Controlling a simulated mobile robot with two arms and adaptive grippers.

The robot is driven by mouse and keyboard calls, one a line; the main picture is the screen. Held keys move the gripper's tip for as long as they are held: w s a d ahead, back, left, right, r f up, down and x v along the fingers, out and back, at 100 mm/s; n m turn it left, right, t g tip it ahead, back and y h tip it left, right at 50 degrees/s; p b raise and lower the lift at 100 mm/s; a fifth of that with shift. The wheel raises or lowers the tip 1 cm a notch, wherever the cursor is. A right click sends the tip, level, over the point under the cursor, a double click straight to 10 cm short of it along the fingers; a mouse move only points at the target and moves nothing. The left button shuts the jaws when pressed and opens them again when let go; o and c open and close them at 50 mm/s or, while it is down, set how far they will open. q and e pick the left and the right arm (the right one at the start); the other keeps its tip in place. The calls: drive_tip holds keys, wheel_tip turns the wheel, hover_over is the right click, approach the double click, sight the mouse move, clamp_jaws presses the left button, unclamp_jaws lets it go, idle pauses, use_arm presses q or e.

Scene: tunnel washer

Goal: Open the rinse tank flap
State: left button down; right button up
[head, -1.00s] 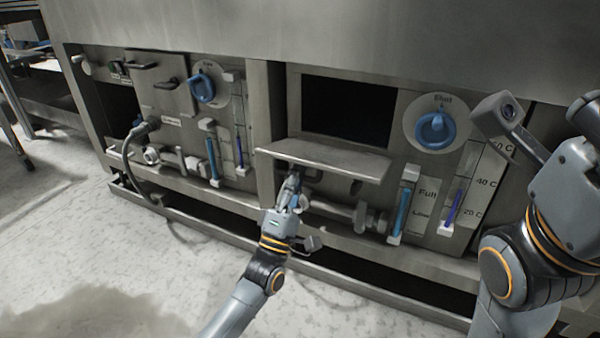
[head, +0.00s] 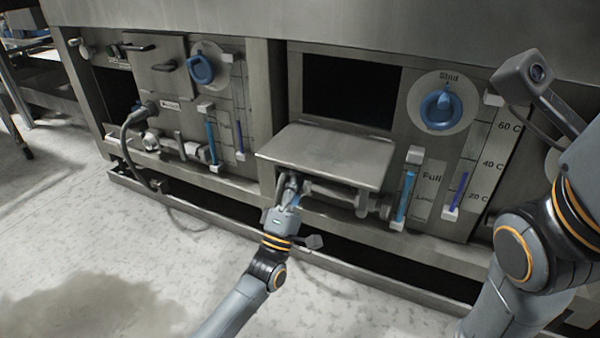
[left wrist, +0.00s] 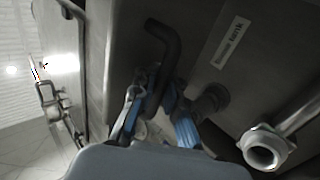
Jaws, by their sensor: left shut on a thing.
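The rinse tank flap (head: 330,157) is a grey metal plate swung out and down below a dark rectangular opening (head: 348,91), with its inner face up. In the left wrist view a label reading "Rinse tank" (left wrist: 231,42) is on the flap's outer face, beside a dark bent handle (left wrist: 166,38). My left gripper (head: 288,188) is under the flap's left front part. In the left wrist view its blue-padded fingers (left wrist: 158,112) are shut on the handle. My right arm shows at the right edge, but its gripper is out of view.
A blue dial (head: 439,108) and level gauges (head: 406,195) are right of the opening. A pipe with a fitting (left wrist: 266,148) runs close to my left gripper. The floor in front is clear.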

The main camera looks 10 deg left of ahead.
use_arm(q)
drive_tip(key=shift+s+f, duration=0.15)
drive_tip(key=shift+f, duration=0.05)
drive_tip(key=c, duration=1.7)
unclamp_jaws()
drive_tip(key=shift+o, duration=0.2)
drive_tip(key=shift+a+r, duration=0.1)
drive_tip(key=shift+s+f, duration=0.2)
drive_tip(key=shift+f, duration=0.05)
drive_tip(key=v, duration=1.1)
drive_tip(key=shift+s+f, duration=0.15)
